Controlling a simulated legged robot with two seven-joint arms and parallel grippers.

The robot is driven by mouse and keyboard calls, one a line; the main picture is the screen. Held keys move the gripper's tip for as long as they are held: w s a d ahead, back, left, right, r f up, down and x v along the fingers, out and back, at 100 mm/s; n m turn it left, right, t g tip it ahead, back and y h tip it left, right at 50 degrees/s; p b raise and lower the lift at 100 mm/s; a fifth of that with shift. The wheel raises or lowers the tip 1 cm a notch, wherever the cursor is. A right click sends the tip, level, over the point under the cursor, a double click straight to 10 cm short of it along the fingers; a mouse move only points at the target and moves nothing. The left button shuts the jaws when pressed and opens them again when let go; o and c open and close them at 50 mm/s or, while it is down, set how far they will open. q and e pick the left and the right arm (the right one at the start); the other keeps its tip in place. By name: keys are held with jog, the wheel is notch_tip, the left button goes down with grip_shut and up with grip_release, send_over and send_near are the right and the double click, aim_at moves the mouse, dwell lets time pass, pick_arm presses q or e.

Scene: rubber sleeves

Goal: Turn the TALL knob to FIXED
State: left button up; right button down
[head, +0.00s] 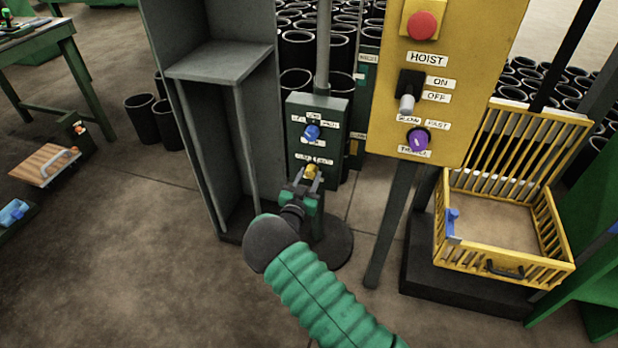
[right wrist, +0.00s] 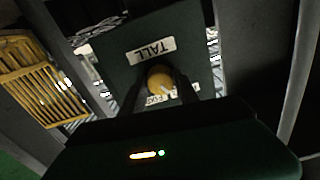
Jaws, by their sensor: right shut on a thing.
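The TALL knob (head: 311,171) is a yellow knob low on the dark green box (head: 298,143) that stands on a post. My right gripper (head: 312,176) is shut on this knob, with one finger on each side. In the right wrist view the yellow knob (right wrist: 160,79) sits between the fingers, and the TALL label (right wrist: 152,50) shows upside down beside it. Another label (right wrist: 172,95) at the knob is partly covered by the knob and a finger, so the knob's setting is hard to tell. My left gripper is not in view.
A blue knob (head: 312,132) sits above the yellow one on the same box. The yellow HOIST panel (head: 388,120) stands to the right, with a red button, a switch and a purple knob. A grey cabinet (head: 190,110) stands close on the left, a yellow crate (head: 505,268) at right.

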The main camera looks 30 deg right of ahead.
jog(key=m, duration=0.5)
jog(key=m+b, duration=0.1)
jog(key=m, duration=0.4)
jog(key=shift+m, duration=0.3)
jog(key=shift+f, duration=0.1)
dwell(0.3)
jog(key=c, duration=0.9)
grip_release()
